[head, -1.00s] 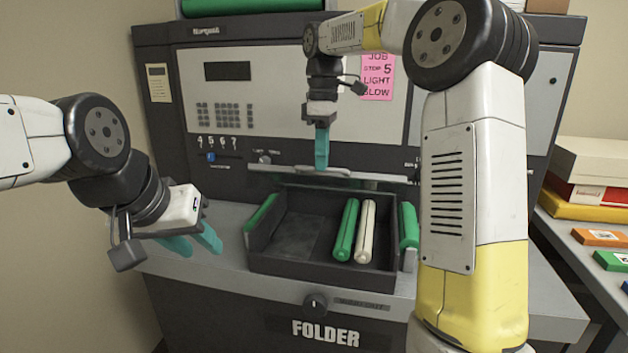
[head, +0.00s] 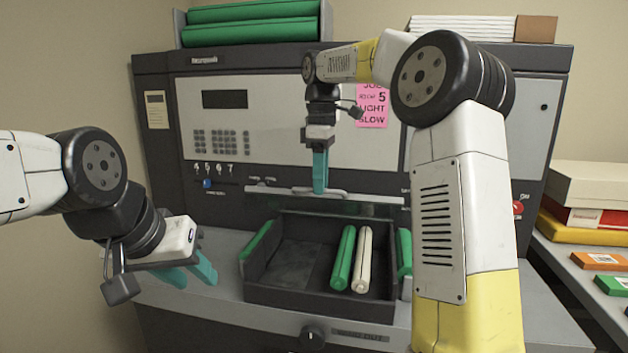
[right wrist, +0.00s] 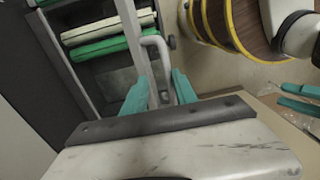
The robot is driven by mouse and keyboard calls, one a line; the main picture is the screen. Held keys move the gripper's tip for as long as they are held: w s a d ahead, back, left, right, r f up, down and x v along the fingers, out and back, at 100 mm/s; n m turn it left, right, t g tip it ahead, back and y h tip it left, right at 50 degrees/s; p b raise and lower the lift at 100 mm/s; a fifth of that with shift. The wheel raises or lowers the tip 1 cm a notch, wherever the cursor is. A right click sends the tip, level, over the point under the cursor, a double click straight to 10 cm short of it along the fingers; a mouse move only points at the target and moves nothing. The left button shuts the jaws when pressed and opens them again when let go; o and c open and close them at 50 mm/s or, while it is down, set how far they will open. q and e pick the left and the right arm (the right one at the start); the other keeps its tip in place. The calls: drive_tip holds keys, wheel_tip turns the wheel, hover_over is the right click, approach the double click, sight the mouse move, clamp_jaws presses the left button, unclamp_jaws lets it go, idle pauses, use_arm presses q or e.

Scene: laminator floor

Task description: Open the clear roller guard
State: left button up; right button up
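The clear roller guard (head: 370,209) is a see-through strip under a long grey bar, down across the front of the machine above the tray. A grey handle (head: 335,194) sits on its bar and also shows in the right wrist view (right wrist: 154,42). My right gripper (head: 320,186) points down at the handle. In the right wrist view its teal fingers (right wrist: 160,90) stand apart, one on each side of the handle, with gaps visible. My left gripper (head: 194,277) is open and empty at the machine's left front, away from the guard.
A dark tray (head: 318,298) below the guard holds a green roller (head: 342,258) and a cream roller (head: 362,260). A pink note (head: 373,105) is on the panel. Green rolls (head: 250,22) lie on top of the machine. Boxes (head: 590,190) stand on the right-hand table.

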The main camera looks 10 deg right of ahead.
drive_tip(key=shift+r, duration=0.1)
wheel_tip(320, 180, up, 8)
drive_tip(key=shift+w+f, duration=0.2)
drive_tip(key=shift+w, duration=0.05)
idle(0.4)
